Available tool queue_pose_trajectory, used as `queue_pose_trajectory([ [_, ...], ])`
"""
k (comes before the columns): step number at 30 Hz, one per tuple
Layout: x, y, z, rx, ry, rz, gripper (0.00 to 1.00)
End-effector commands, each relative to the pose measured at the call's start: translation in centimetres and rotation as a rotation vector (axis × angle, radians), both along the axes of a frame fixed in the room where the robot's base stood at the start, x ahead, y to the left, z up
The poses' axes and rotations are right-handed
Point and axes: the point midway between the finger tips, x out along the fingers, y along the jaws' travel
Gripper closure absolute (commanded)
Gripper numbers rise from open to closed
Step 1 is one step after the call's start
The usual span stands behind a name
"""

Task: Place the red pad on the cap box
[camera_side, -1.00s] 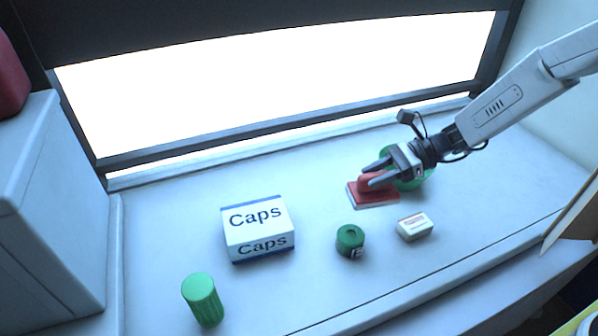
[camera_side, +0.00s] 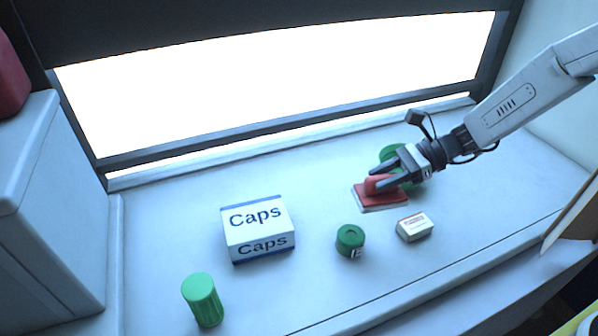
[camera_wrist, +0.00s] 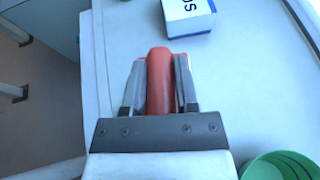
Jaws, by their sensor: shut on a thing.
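The red pad (camera_side: 383,201) has a red top with a raised handle and a pale underside. My gripper (camera_side: 379,176) is shut on the pad's handle, with one finger on each side. In the wrist view the red handle (camera_wrist: 159,82) stands between my two fingers (camera_wrist: 159,85) and hides most of the pad. I cannot tell whether the pad is clear of the table. The cap box (camera_side: 257,217), white with blue edges and marked "Caps", sits left of the pad. Its top is bare. Part of it shows at the top of the wrist view (camera_wrist: 188,15).
A green roll-like item (camera_side: 350,239) and a small white box (camera_side: 414,226) stand in front of the pad. A green cylinder (camera_side: 204,301) stands front left. A green bowl (camera_wrist: 279,166) is partly hidden behind my gripper. Table between pad and cap box is clear.

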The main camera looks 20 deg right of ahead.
Motion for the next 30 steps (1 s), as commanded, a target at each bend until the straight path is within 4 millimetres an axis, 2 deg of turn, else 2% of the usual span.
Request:
queue_pose_trajectory([
  [5, 0.1, 1.3, 0.5, -0.002, -0.002, 0.016, 1.0],
  [8, 0.1, 2.7, 1.2, -0.006, -0.004, 0.033, 1.0],
  [21, -1.3, 12.7, 5.5, -0.006, -0.006, 0.139, 1.0],
  [25, -2.0, 14.8, 6.6, -0.002, -0.004, 0.16, 1.0],
  [30, -2.4, 16.1, 7.2, 0.0, -0.002, 0.172, 1.0],
])
